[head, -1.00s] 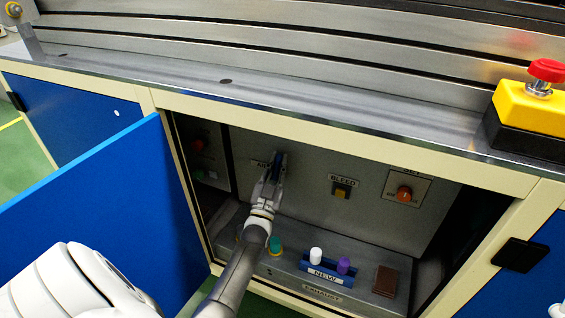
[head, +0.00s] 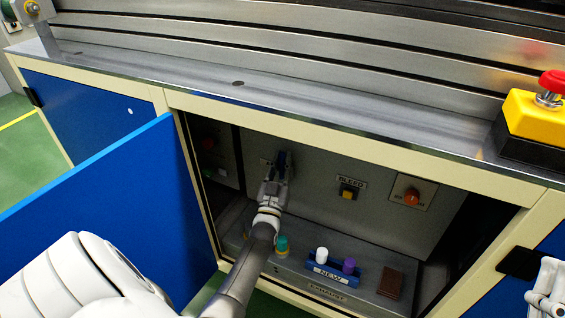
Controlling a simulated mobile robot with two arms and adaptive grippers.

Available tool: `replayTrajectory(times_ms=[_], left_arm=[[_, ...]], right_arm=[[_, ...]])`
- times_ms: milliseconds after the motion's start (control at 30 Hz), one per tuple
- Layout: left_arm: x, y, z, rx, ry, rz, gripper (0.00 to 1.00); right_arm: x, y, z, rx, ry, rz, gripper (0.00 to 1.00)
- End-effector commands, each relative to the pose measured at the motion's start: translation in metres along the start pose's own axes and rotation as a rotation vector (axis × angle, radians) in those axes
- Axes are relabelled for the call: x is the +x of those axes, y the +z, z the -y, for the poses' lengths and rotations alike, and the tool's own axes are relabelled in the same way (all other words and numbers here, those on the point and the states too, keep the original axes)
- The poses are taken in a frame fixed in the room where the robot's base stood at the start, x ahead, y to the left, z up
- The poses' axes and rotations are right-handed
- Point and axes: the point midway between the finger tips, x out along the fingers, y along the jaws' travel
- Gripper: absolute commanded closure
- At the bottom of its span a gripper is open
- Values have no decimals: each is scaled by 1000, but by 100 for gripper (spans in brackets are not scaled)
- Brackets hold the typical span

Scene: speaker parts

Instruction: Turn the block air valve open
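The block air valve's dark blue handle (head: 281,162) sits on the grey back panel inside the open cabinet, with its label mostly hidden behind my gripper. My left gripper (head: 277,172) reaches in from below, its fingertips at the handle with the handle between them. The picture is too small and dark to tell whether the fingers press on it. Part of my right gripper (head: 547,292) shows at the lower right edge, outside the cabinet and away from the valve.
Right of the valve are a BLEED button (head: 347,194) and an orange knob (head: 411,197). Below stand a green-topped part (head: 282,243), a blue NEW holder (head: 330,275) with white and purple parts, and a brown block (head: 389,283). The open blue door (head: 120,215) is left; a red emergency stop (head: 551,82) is upper right.

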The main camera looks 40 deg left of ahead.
Motion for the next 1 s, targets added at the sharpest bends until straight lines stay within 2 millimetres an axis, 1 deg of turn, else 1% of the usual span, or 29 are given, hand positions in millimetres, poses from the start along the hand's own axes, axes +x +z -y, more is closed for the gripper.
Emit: replayTrajectory(times_ms=[33,133,167,433,533,667,900,1000], left_arm=[[-1,1,1,-1,-2,3,77],[0,1,1,0,-1,2,64],[0,1,1,0,-1,2,62],[0,0,0,2,0,0,62],[-6,1,0,3,0,1,62],[-25,1,0,3,0,4,62],[-77,1,1,3,-1,5,62],[-95,1,1,2,-1,5,62]], right_arm=[[0,0,0,0,0,0,60],[0,0,0,0,0,0,60],[0,0,0,0,0,-1,60],[0,-1,0,1,0,-3,60],[0,-1,0,2,-1,-3,60],[0,-1,0,1,-1,-2,60],[0,0,0,1,0,-2,60],[0,0,0,1,0,-2,60]])
